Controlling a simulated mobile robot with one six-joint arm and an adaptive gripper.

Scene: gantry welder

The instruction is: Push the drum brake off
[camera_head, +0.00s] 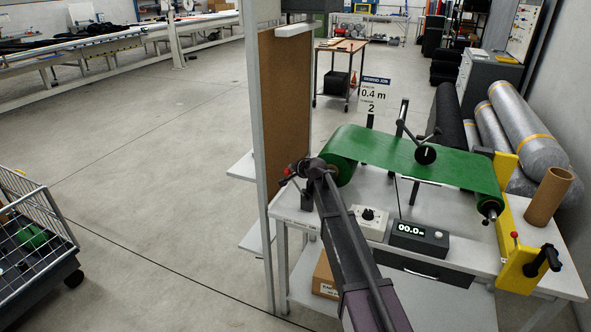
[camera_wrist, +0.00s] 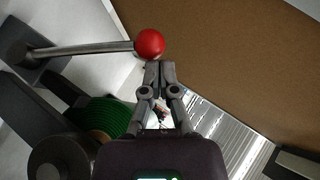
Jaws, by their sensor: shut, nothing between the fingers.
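The drum brake lever is a grey metal bar with a red ball knob (camera_wrist: 150,43), running from a dark pivot at the left of the wrist view. In the head view its small red knob (camera_head: 286,172) shows at the left end of the green roll. My gripper (camera_wrist: 160,68) is shut and empty, with its fingertips just below the knob in the wrist view. I cannot tell whether they touch it. In the head view my gripper (camera_head: 299,170) is beside the lever, and my arm partly hides the bench. The green drum roll (camera_wrist: 105,118) lies lower left in the wrist view.
A brown board (camera_head: 284,100) in a grey frame stands close to the left of my gripper. The bench (camera_head: 447,255) carries a display box (camera_head: 418,239), a dial box (camera_head: 369,222) and a yellow bracket (camera_head: 519,262). Open floor (camera_head: 150,150) lies to the left.

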